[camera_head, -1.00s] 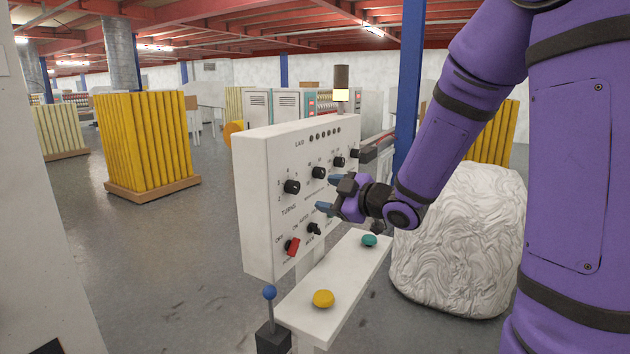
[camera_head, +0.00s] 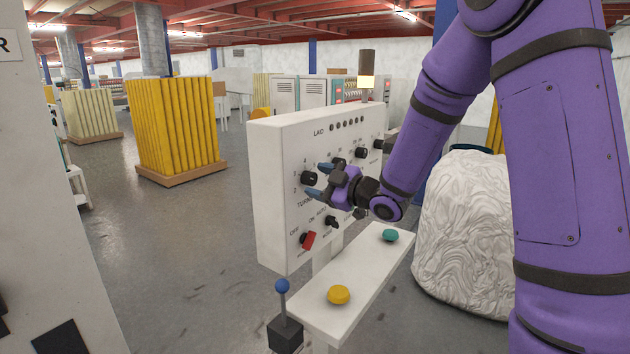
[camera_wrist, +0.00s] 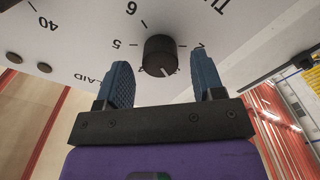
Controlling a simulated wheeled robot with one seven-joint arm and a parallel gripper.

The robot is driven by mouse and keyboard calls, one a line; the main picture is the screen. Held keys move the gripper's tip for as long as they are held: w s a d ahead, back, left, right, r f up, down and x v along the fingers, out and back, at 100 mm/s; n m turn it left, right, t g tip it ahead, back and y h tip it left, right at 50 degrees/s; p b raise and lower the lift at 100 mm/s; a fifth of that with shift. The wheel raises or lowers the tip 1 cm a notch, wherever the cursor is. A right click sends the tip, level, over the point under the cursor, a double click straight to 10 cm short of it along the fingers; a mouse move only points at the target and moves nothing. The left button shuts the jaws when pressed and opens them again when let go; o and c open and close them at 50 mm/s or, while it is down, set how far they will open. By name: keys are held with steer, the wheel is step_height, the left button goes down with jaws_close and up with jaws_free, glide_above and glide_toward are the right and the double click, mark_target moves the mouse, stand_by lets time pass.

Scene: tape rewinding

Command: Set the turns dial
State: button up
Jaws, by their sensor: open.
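The turns dial (camera_head: 309,178) is a black round knob on the left part of the white control panel (camera_head: 272,215), above the lettering "TURNS". In the wrist view the dial (camera_wrist: 160,53) shows a white pointer line and numbers around it, 5 and 6 among them. My gripper (camera_head: 319,180) is open in front of the panel, close to the dial. In the wrist view its two blue ribbed fingertips (camera_wrist: 163,78) stand either side of the dial, with gaps on both sides. I cannot tell how deep they reach. The hand hides part of the panel in the head view.
A red switch (camera_head: 308,240) and a small black knob (camera_head: 332,221) sit below the dial. More black knobs (camera_head: 361,152) are to the right. A white shelf (camera_head: 362,270) below carries yellow (camera_head: 339,294) and green (camera_head: 390,235) buttons. A blue-topped lever (camera_head: 282,286) stands at its left.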

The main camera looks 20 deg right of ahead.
steer(key=shift+x, duration=0.8)
steer(key=shift+c, duration=0.2)
steer(key=c, duration=0.9)
steer(key=shift+m, duration=0.3)
steer(key=m, duration=1.1)
steer(key=shift+f, duration=0.1)
